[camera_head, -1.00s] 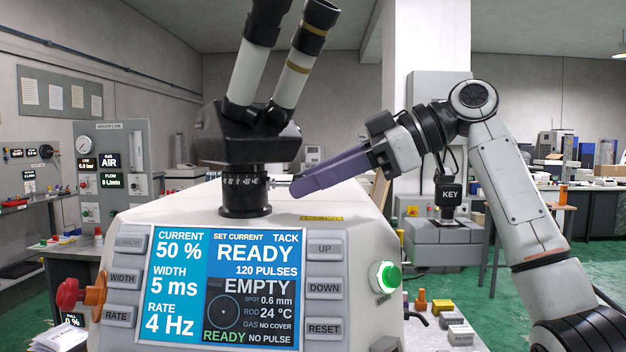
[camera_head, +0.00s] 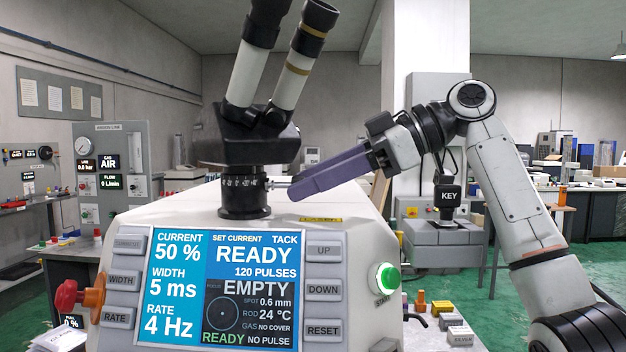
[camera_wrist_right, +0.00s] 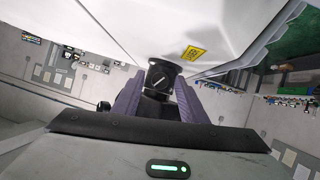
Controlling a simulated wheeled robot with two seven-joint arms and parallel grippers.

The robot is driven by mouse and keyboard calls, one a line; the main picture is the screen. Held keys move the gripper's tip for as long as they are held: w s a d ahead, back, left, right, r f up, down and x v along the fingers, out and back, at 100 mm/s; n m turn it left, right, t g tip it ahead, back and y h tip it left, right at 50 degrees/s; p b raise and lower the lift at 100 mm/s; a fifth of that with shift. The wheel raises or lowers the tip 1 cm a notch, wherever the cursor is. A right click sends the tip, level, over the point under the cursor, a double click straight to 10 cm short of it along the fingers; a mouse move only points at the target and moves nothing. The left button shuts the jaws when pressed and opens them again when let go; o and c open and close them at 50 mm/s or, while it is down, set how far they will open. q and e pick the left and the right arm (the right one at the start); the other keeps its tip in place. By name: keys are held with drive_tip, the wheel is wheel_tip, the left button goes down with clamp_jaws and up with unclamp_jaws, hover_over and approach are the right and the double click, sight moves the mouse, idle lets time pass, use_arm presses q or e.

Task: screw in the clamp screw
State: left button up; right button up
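The microscope's dark collar (camera_head: 240,190) stands on top of the white machine. A thin silvery shank of the clamp screw (camera_head: 278,184) sticks out from its right side. In the right wrist view the clamp screw (camera_wrist_right: 161,77) shows as a dark round face with a pale slot line. My right gripper (camera_head: 297,188) has purple fingers that reach in from the right to the screw. In the wrist view its fingers are apart, one on each side of the round face. Whether they touch it I cannot tell. My left gripper is not in view.
The microscope eyepieces (camera_head: 280,55) rise above the collar. The machine's front has a screen (camera_head: 222,290) reading READY and EMPTY, a lit green button (camera_head: 385,277) and a red knob (camera_head: 68,294). A KEY unit (camera_head: 448,196) stands behind my right arm.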

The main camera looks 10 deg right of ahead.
drive_tip(key=v, duration=1)
drive_tip(key=shift+s+d+b, duration=0.1)
drive_tip(key=shift+d+b, duration=0.1)
drive_tip(key=shift+b, duration=0.15)
drive_tip(key=s+n+t, duration=0.1)
drive_tip(key=f+n+t, duration=0.1)
drive_tip(key=n, duration=0.1)
drive_tip(key=s+a+f+n+t+b, duration=0.1)
drive_tip(key=shift+s+a+n+t, duration=0.1)
drive_tip(key=shift+s+n+t, duration=0.2)
drive_tip(key=shift+n+t, duration=0.1)
drive_tip(key=p+x, duration=0.1)
drive_tip(key=x, duration=0.9)
drive_tip(key=shift+r+p, duration=0.15)
drive_tip(key=shift+p, duration=0.2)
